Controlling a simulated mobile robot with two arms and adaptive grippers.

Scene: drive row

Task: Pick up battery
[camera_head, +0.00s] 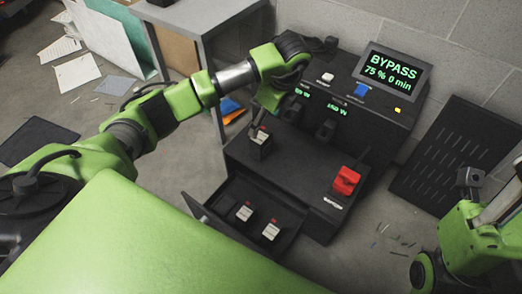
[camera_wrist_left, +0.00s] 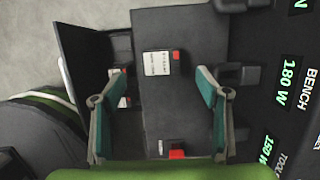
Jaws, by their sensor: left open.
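A dark battery with a white label and a red end (camera_head: 260,146) stands on the top of the black cabinet. It also shows in the left wrist view (camera_wrist_left: 157,64), above the middle. Two similar batteries (camera_head: 244,211) (camera_head: 270,230) sit in the open drawer. In the left wrist view, one drawer battery (camera_wrist_left: 124,101) is partly hidden by a finger. My left gripper (camera_head: 262,122) is just above the cabinet-top battery. Its teal fingers (camera_wrist_left: 163,95) are open and apart, with nothing held. Only my right arm shows at the right edge.
The open drawer (camera_head: 205,214) juts out at the front. A red switch (camera_head: 346,180) stands on the cabinet top to the right. Behind is a console with a screen (camera_head: 389,73) reading BYPASS, 75 % and 0 min. A slotted dark panel (camera_head: 447,155) leans on the wall.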

